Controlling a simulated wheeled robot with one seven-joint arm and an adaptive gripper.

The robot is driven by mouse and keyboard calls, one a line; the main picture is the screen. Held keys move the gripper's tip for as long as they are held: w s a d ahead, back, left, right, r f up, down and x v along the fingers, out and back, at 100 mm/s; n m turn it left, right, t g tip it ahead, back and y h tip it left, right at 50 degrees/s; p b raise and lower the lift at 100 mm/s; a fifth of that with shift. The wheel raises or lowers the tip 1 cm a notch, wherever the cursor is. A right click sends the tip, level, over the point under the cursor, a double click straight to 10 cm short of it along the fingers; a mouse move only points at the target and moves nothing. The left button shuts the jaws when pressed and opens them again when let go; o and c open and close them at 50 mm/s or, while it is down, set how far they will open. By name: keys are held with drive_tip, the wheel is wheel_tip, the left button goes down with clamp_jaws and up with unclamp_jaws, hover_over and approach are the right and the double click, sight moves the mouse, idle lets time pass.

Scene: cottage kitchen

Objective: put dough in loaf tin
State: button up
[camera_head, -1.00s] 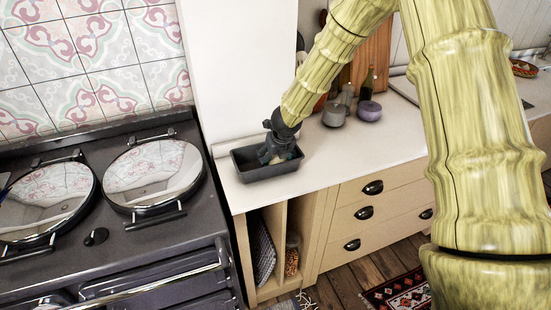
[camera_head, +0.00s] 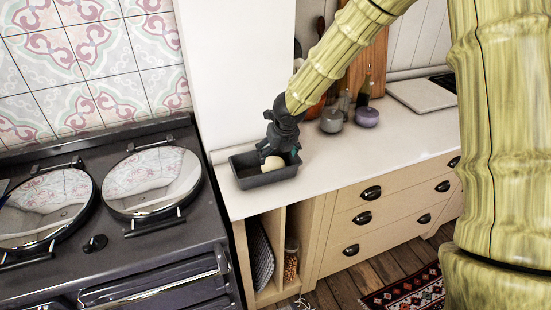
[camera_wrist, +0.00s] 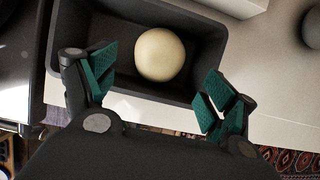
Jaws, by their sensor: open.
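The dough is a pale round ball (camera_head: 274,163) lying inside the dark grey loaf tin (camera_head: 262,180) on the white counter, beside the stove. In the wrist view the dough (camera_wrist: 160,54) rests on the tin's floor, near the middle of the part in view, with the tin's rim (camera_wrist: 215,22) around it. My gripper (camera_head: 271,155) is just above the tin. In the wrist view my gripper (camera_wrist: 155,95) is open, with its green-padded fingers spread wide apart on either side below the dough, not touching it.
A grey pot (camera_head: 331,119) and a lilac pot (camera_head: 367,117) stand on the counter to the right of the tin. A dark stove (camera_head: 100,245) with two round lids is at left. The counter (camera_head: 330,155) right of the tin is clear. Drawers are below.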

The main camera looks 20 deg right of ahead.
drive_tip(key=shift+v, duration=1.9)
